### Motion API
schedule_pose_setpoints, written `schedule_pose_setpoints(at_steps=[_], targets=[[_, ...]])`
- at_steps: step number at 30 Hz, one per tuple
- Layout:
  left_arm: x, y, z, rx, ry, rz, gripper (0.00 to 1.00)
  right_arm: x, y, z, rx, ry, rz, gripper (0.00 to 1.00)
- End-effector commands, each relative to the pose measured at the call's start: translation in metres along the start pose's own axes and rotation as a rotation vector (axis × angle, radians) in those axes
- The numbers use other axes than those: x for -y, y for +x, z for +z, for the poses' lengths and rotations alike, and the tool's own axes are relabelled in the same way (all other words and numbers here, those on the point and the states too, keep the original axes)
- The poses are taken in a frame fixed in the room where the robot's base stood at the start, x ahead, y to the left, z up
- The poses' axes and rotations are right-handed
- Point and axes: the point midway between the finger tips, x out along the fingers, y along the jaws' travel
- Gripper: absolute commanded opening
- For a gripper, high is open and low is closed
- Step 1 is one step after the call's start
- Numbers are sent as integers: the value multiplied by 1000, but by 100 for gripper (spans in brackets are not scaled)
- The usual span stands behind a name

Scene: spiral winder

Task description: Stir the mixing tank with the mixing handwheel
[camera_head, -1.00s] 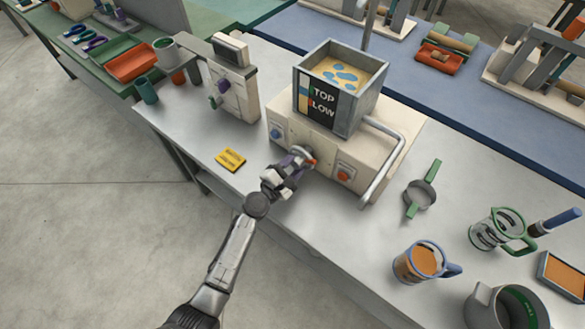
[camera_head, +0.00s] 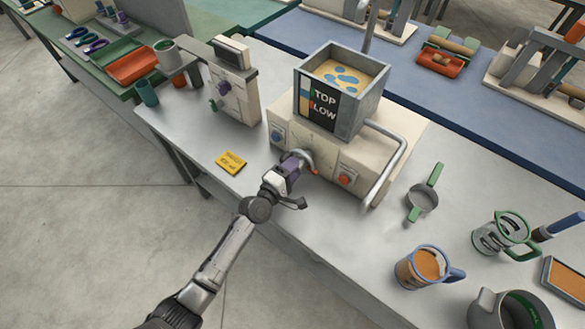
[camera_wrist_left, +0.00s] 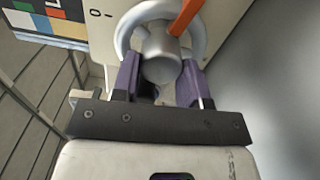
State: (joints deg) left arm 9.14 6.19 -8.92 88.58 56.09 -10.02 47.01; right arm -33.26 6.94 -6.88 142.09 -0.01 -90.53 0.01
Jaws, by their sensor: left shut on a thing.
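The mixing tank (camera_head: 366,107) is a grey open box on the cream machine body, holding a tan mass with blue patches. The mixing handwheel (camera_head: 306,156) is a grey ring on the machine's front, below the tank. In the left wrist view the handwheel (camera_wrist_left: 198,38) shows with a round grey knob (camera_wrist_left: 160,62) and an orange bar. My left gripper (camera_head: 294,162) is shut on the knob, its purple fingers (camera_wrist_left: 159,80) either side of it. The gripper partly hides the wheel in the head view. My right gripper is not in view.
A blue button (camera_head: 277,136) and an orange-red button (camera_head: 346,178) flank the wheel. A bent grey rail (camera_head: 388,175) runs down the machine's right side. A yellow card (camera_head: 231,162) lies left. A strainer (camera_head: 421,198) and jugs (camera_head: 421,268) stand right.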

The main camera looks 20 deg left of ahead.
Motion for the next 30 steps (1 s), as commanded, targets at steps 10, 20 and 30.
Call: schedule_pose_setpoints(at_steps=[10, 20, 30], targets=[[0, 0, 0, 0, 41, 0, 17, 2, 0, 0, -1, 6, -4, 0], [0, 0, 0, 0, 41, 0, 43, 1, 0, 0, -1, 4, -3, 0], [0, 0, 0, 0, 40, 0, 66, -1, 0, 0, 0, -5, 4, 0]])
